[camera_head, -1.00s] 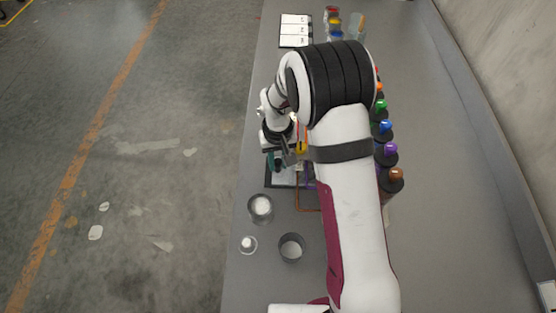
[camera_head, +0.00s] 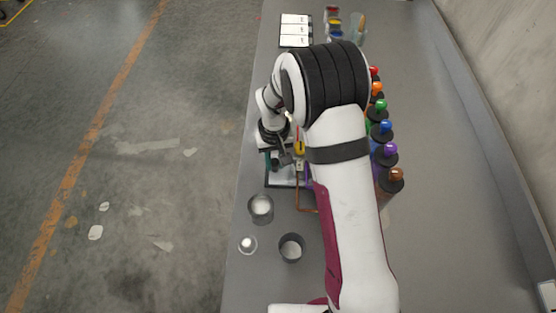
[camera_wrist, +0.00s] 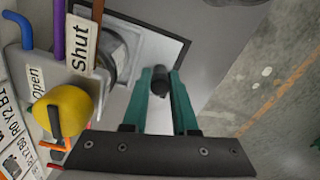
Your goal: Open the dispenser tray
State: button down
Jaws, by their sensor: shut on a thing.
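My gripper (camera_wrist: 163,74) has two teal fingers closed around a small black knob (camera_wrist: 160,85) in the wrist view. Behind it is a pale plate with a dark border (camera_wrist: 165,22), and a clear round cup (camera_wrist: 118,55) stands on it. I cannot tell whether the knob belongs to the tray. Beside it are labels reading "Shut" (camera_wrist: 83,42) and "Open" (camera_wrist: 37,82), and a yellow knob (camera_wrist: 66,110). In the head view my gripper (camera_head: 272,162) is small and partly hidden at the dispenser, where the yellow part (camera_head: 299,148) also shows.
Bottles with coloured caps (camera_head: 386,128) line the bench right of my arm. Two grey cups (camera_head: 261,208) (camera_head: 291,247) and a small white-topped item (camera_head: 247,244) stand nearer. White cards (camera_head: 296,30) lie at the far end. The floor left of the bench is open.

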jog(key=a, duration=0.6)
jog(key=shift+a, duration=0.25)
jog(key=c, duration=1)
grip_release()
notch_tip(320, 180, up, 16)
jog(key=shift+f, duration=0.1)
jog(key=shift+d, duration=0.1)
